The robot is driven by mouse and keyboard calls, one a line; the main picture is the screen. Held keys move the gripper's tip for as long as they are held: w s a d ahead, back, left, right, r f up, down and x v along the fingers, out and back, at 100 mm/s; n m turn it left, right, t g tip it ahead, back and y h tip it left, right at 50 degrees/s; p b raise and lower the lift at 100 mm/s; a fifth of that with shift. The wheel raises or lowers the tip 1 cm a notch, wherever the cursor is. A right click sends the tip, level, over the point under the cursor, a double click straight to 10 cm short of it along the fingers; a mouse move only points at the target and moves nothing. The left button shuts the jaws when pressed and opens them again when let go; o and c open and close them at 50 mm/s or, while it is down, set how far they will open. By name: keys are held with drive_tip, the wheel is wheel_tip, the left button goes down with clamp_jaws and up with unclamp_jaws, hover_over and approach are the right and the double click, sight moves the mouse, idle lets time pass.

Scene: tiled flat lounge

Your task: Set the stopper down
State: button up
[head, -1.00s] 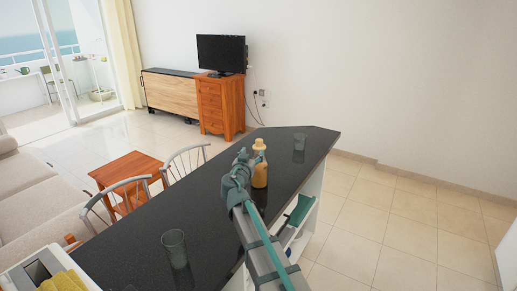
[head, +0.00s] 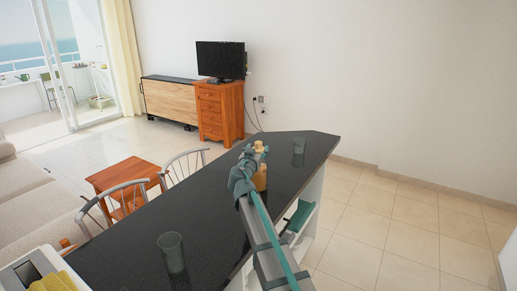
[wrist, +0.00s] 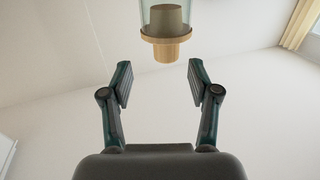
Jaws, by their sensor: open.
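The stopper (wrist: 165,50) has a pale wooden knob and collar and a grey-brown plug. In the wrist view the plug shows inside the clear glass neck of the bottle (wrist: 145,14), with the knob pointing down the picture. In the head view the stopper (head: 259,147) tops the amber-looking bottle (head: 261,175) on the dark counter. My gripper (wrist: 159,72) is open and empty, its fingers on either side of the space just below the knob, not touching it. In the head view my gripper (head: 245,162) is beside the bottle and hides its left part; its fingers are not clear there.
The black counter (head: 135,245) carries a glass (head: 172,252) at the near left and another glass (head: 298,150) beyond the bottle. Chairs (head: 187,163) stand along its left side. The counter between the glasses is mostly clear.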

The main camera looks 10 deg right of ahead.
sight(257, 144)
drive_tip(key=p+x, duration=0.1)
drive_tip(key=x, duration=0.2)
drive_tip(key=a+p+x, duration=0.1)
drive_tip(key=x, duration=0.1)
drive_tip(key=shift+w+d+r+p, duration=0.1)
drive_tip(key=shift+w+p, duration=0.2)
drive_tip(key=shift+w+d, duration=0.15)
drive_tip(key=c, duration=1.1)
drive_tip(key=shift+c, duration=0.2)
